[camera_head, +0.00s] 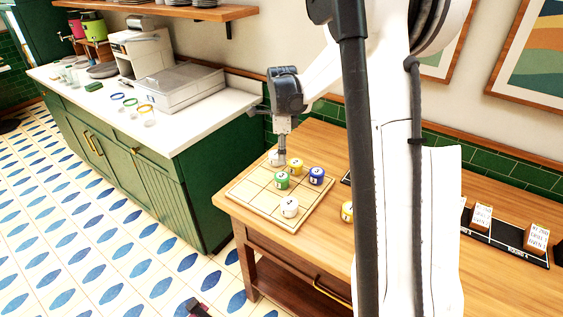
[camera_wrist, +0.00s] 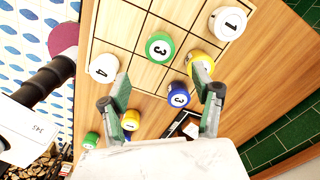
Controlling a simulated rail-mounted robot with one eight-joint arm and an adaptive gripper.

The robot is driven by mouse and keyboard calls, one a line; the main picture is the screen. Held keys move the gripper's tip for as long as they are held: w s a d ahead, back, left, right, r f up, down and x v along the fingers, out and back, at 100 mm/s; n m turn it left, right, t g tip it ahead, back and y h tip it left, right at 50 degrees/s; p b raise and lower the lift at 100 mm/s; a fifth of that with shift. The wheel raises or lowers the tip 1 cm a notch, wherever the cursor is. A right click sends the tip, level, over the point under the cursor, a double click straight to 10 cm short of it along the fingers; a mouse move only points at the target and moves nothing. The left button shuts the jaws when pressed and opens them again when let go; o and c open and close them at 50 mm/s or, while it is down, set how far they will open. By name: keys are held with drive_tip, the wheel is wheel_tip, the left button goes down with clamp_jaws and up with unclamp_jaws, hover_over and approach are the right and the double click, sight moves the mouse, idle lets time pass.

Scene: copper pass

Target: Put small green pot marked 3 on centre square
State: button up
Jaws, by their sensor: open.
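A green pot (camera_head: 282,181) stands on the wooden grid board (camera_head: 246,193), near its middle; I cannot tell exactly which square. In the wrist view the green pot (camera_wrist: 160,47) shows a 3 on its lid. A second green pot (camera_wrist: 91,140), its mark not readable, shows at the lower left of the wrist view, off the board. My gripper (camera_head: 281,160) is over the far side of the board, beside the green and yellow pots in the picture. In the wrist view my gripper (camera_wrist: 162,80) is open, with nothing between its fingers.
On or by the board are a yellow pot (camera_wrist: 200,63), a blue pot marked 3 (camera_wrist: 177,95), a white pot marked 1 (camera_wrist: 228,22) and a white pot marked 4 (camera_wrist: 103,68). Another yellow pot (camera_head: 347,211) stands right of the board. The board's left squares are bare.

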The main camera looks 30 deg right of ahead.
drive_tip(key=s+a+r+n+t, duration=0.4)
drive_tip(key=s+a+r+n, duration=0.8)
drive_tip(key=s+r, duration=0.1)
drive_tip(key=s+a+n+t, duration=0.1)
drive_tip(key=s+a+n, duration=0.2)
drive_tip(key=s+n, duration=0.3)
drive_tip(key=s+a+n+t, duration=0.2)
drive_tip(key=s+a+n, duration=0.2)
drive_tip(key=s, duration=0.5)
drive_tip(key=shift+s+n, duration=0.3)
drive_tip(key=shift+n, duration=0.7)
drive_tip(key=shift+f, duration=0.15)
